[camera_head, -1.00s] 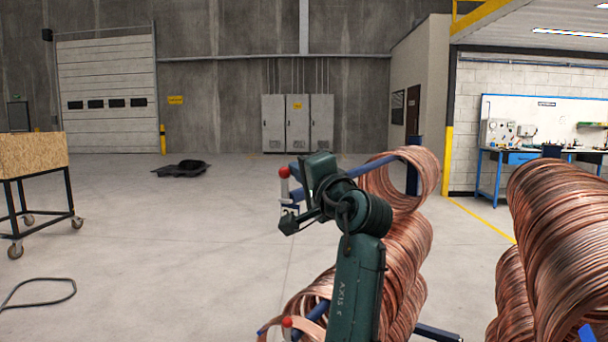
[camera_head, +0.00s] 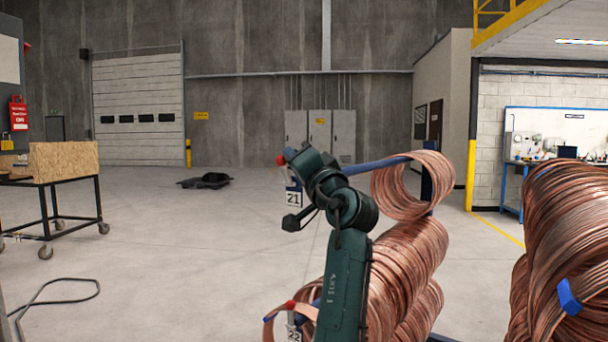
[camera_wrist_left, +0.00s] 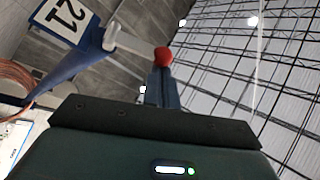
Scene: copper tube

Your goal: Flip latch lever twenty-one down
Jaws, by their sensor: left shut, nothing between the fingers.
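Lever twenty-one is a pale stem with a red knob (camera_head: 281,159) at the end of a blue bar (camera_head: 377,165), above a hanging tag (camera_head: 293,198) reading 21. In the left wrist view the red knob (camera_wrist_left: 163,56) is just past my fingertips, and its stem points away from the tag (camera_wrist_left: 67,17), so the lever stands up. My left gripper (camera_head: 289,155) is shut and empty, right beside the knob; it also shows in the left wrist view (camera_wrist_left: 160,76). I cannot tell whether it touches. The stem is mostly hidden in the head view. My right gripper is not in view.
Copper coils (camera_head: 410,187) hang on the bar, with more below and another stack (camera_head: 565,230) at the right. A lower lever with a red knob (camera_head: 290,304) and tag 22 is beneath. A wooden-box cart (camera_head: 64,160) stands at the left.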

